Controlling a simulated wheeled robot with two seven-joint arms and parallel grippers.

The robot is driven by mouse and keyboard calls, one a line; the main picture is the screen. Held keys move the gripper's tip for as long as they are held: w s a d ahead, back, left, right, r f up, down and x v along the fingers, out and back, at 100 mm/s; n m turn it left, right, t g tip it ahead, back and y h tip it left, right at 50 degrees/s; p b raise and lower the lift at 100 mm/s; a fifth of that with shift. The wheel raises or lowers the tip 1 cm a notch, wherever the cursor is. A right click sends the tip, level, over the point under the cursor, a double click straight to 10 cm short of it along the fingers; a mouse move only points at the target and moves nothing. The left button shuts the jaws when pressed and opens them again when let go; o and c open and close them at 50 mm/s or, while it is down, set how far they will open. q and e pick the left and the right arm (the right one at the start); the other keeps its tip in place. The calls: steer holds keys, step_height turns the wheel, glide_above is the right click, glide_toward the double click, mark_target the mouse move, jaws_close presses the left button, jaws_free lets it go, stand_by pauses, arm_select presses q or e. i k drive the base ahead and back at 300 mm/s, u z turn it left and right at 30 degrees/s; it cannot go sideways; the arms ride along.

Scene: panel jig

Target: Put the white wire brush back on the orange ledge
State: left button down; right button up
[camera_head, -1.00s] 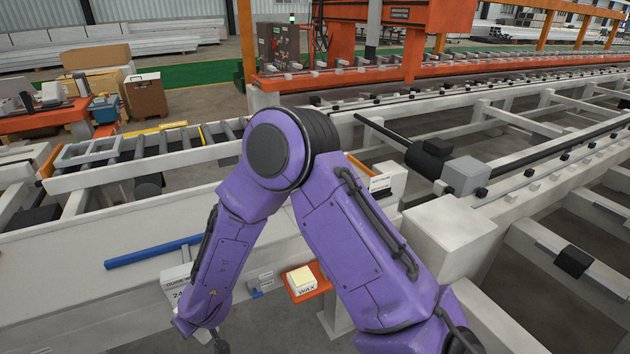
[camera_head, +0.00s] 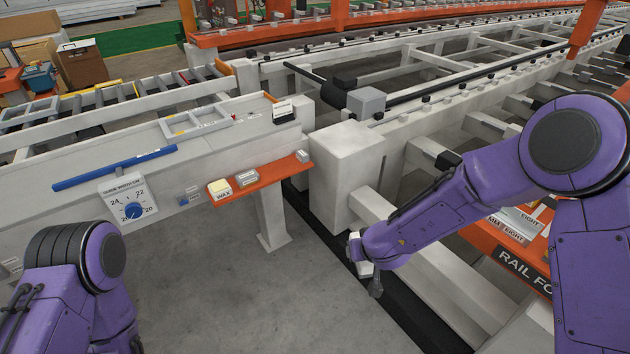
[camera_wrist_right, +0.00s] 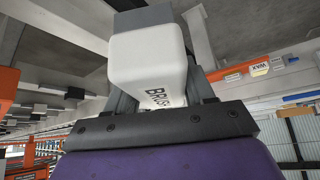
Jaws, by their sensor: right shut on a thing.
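The white wire brush (camera_wrist_right: 148,62) is a white block with a grey end, marked with letters that read "BRUS". My right gripper (camera_wrist_right: 165,95) is shut on it in the right wrist view. In the head view the right gripper (camera_head: 370,276) hangs low beside the grey beam, right of and below the ledge. A bit of the white brush (camera_head: 366,269) shows there. The orange ledge (camera_head: 270,176) juts from the grey bench's front. A yellowish wax block (camera_head: 220,187) and a grey block (camera_head: 247,177) sit on its left part. My left gripper is out of view.
A grey square post (camera_head: 345,165) stands between the ledge and my right arm. A blue bar (camera_head: 115,168) and a dial box (camera_head: 130,201) are on the bench front. A rail with orange sign (camera_head: 512,255) lies at right.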

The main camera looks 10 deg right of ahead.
mark_target(280, 169)
steer(key=z, duration=0.65)
steer(key=i, duration=1.55)
steer(key=u, duration=0.25)
